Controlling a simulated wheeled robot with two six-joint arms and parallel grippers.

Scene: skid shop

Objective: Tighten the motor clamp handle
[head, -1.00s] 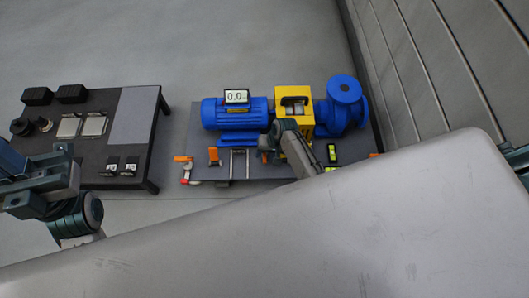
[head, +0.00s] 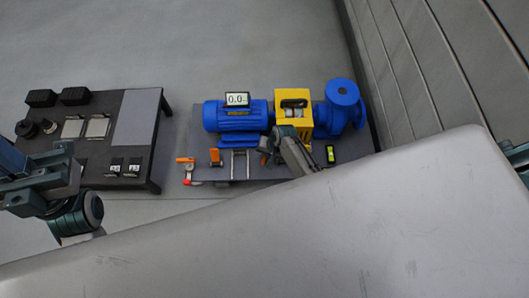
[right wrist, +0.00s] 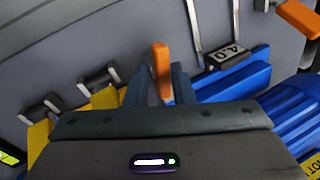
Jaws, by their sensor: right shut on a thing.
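The blue motor (head: 236,116) sits on the grey skid plate (head: 206,174) with a small display reading 0.0 on top. My right gripper (right wrist: 160,78) is shut around an orange clamp handle (right wrist: 161,62), which stands up between its two fingers in the right wrist view. In the head view my right arm reaches over the plate in front of the yellow guard (head: 293,98) and partly hides this handle (head: 264,158). My left arm shows at the left edge; whether its gripper is open or shut cannot be told.
Other orange handles (head: 215,157) (head: 185,160) stand along the plate's front left. A blue pump (head: 341,106) is right of the guard. A dark table (head: 150,185) with black parts and metal plates stands to the left. A wall (head: 420,60) rises at the right.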

